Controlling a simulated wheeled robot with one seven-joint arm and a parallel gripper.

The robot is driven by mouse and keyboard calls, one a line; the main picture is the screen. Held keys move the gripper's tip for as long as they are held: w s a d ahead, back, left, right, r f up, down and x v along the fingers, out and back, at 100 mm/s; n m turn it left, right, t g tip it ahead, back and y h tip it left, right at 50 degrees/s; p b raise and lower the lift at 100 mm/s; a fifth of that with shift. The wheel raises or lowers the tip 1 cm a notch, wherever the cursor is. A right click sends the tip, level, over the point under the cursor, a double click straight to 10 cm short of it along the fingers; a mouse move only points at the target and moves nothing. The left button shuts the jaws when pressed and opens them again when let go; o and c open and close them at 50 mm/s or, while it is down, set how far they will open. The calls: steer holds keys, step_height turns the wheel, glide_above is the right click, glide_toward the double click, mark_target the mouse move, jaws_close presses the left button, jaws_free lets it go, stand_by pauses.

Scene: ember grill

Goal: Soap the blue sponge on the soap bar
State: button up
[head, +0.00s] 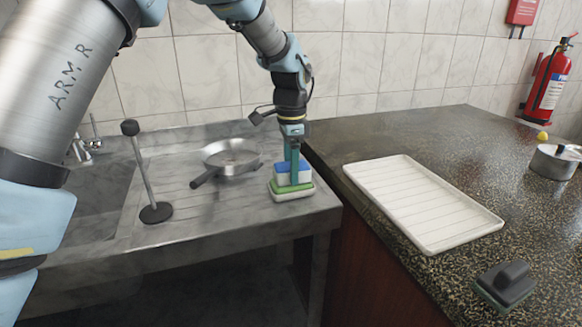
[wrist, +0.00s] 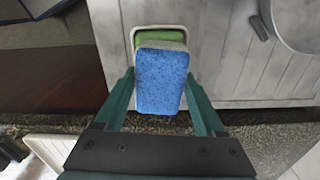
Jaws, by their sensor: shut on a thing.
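The blue sponge (head: 281,166) has a blue top and a pale underside. My gripper (head: 293,179) points straight down and is shut on the sponge's sides. The green soap bar (head: 290,187) lies in a pale dish (head: 294,196) at the right end of the steel drainboard. The sponge is directly over the soap; whether they touch is hard to tell. In the wrist view, the sponge (wrist: 160,82) sits between the fingers and covers most of the soap (wrist: 158,36), whose green far edge shows inside the dish rim (wrist: 131,42).
A steel pan (head: 230,155) and an upright rod with a round base (head: 155,212) stand left on the drainboard, beside the sink (head: 85,205). A white ribbed tray (head: 420,200), a dark handled block (head: 507,283) and a pot (head: 555,165) are on the right counter.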

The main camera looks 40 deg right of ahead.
steer(key=shift+f, duration=0.1)
steer(key=shift+r+p, duration=2.75)
steer(key=shift+r, duration=0.8)
